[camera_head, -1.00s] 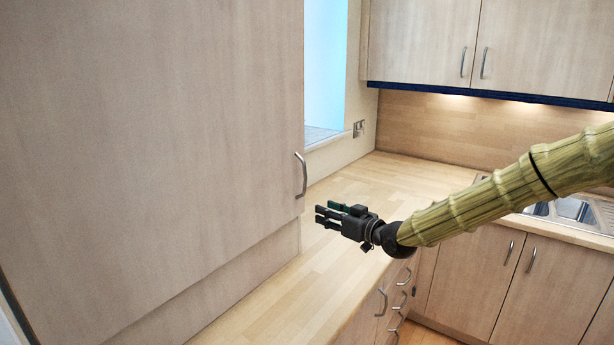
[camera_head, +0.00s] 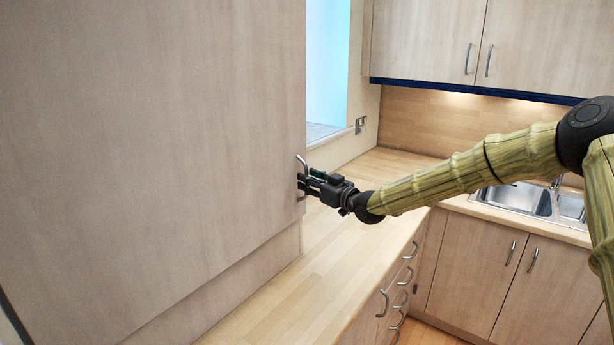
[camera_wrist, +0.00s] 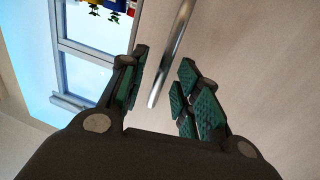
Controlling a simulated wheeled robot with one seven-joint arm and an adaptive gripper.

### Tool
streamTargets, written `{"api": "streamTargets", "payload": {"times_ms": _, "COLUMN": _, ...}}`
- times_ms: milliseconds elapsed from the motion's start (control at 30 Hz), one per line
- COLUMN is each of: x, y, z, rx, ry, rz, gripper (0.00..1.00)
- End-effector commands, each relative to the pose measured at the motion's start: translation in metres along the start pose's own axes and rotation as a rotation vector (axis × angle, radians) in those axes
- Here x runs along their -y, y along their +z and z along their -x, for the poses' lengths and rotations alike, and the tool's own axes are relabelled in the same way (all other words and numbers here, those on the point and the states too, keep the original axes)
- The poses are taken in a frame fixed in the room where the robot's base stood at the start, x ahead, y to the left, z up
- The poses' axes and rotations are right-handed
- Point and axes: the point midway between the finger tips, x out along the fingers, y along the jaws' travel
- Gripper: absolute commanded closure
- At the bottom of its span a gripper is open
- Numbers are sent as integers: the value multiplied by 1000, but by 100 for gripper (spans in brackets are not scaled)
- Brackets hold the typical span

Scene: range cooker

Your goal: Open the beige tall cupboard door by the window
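The beige tall cupboard door (camera_head: 150,140) fills the left of the head view and looks closed. Its curved metal handle (camera_head: 301,163) is at the door's right edge, near the window (camera_head: 328,65). My gripper (camera_head: 306,183) is at the handle, and its fingers partly hide the handle's lower part. In the wrist view the handle (camera_wrist: 172,50) runs between the two green-padded fingers of my open gripper (camera_wrist: 163,73). Gaps show between the handle and the pads on both sides. The pale door face (camera_wrist: 245,60) lies behind the fingers.
A wooden worktop (camera_head: 345,235) runs below and beside the door, with drawers (camera_head: 400,285) under its front edge. A sink (camera_head: 520,197) is at the right, below wall cupboards (camera_head: 430,40). A socket (camera_head: 360,125) is on the wall by the window.

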Motion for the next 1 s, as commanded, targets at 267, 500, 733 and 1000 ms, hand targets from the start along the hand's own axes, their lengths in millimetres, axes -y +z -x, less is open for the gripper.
{"api": "streamTargets", "payload": {"times_ms": 267, "x": 1, "y": 1, "z": -14, "rx": 1, "ry": -1, "rz": -1, "gripper": 67}}
{"api": "streamTargets", "payload": {"times_ms": 500, "x": 1, "y": 1, "z": -14, "rx": 0, "ry": -1, "rz": -1, "gripper": 67}}
{"api": "streamTargets", "payload": {"times_ms": 733, "x": 1, "y": 1, "z": -14, "rx": 0, "ry": -1, "rz": -1, "gripper": 100}}
{"api": "streamTargets", "payload": {"times_ms": 1000, "x": 2, "y": 1, "z": -13, "rx": 0, "ry": 0, "rz": 0, "gripper": 100}}
